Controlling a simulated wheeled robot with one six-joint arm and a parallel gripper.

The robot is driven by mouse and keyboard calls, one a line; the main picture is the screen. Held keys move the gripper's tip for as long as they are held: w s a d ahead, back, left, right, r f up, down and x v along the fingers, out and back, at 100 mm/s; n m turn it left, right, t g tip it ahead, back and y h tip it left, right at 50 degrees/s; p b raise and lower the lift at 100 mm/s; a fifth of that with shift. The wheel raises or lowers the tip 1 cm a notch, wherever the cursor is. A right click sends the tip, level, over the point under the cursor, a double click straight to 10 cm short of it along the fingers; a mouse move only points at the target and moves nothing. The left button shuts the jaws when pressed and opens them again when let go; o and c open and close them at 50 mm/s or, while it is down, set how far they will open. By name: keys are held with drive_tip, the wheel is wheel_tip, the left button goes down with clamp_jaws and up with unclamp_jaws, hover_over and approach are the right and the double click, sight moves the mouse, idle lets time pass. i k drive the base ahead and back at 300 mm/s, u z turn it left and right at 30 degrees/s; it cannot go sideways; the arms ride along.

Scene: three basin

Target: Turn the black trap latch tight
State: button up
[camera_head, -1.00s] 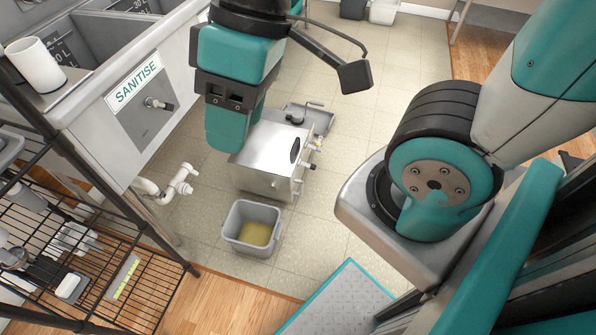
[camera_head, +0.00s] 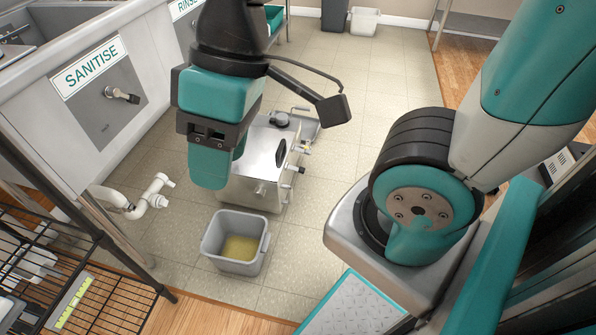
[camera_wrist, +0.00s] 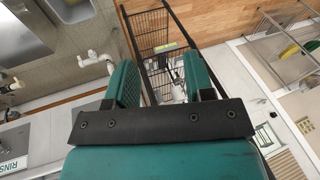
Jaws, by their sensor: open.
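A steel box (camera_head: 240,190), apparently the trap, stands on the tiled floor in the head view. I cannot tell for sure which dark part is the latch. My gripper (camera_head: 208,180) hangs in front of the box's left part and hides some of it. In the wrist view my gripper (camera_wrist: 161,85) has its two teal fingers wide apart with nothing between them.
A grey tub (camera_head: 230,264) with yellowish liquid stands in front of the box. A sink unit with a SANITISE label (camera_head: 91,66) and white drain pipe (camera_head: 150,194) is at left. A black wire rack (camera_head: 105,295) is at lower left. Tiled floor is open behind the box.

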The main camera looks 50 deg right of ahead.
sight(302, 170)
drive_tip(key=z, duration=1.8)
drive_tip(key=i, duration=0.7)
drive_tip(key=u, duration=1.5)
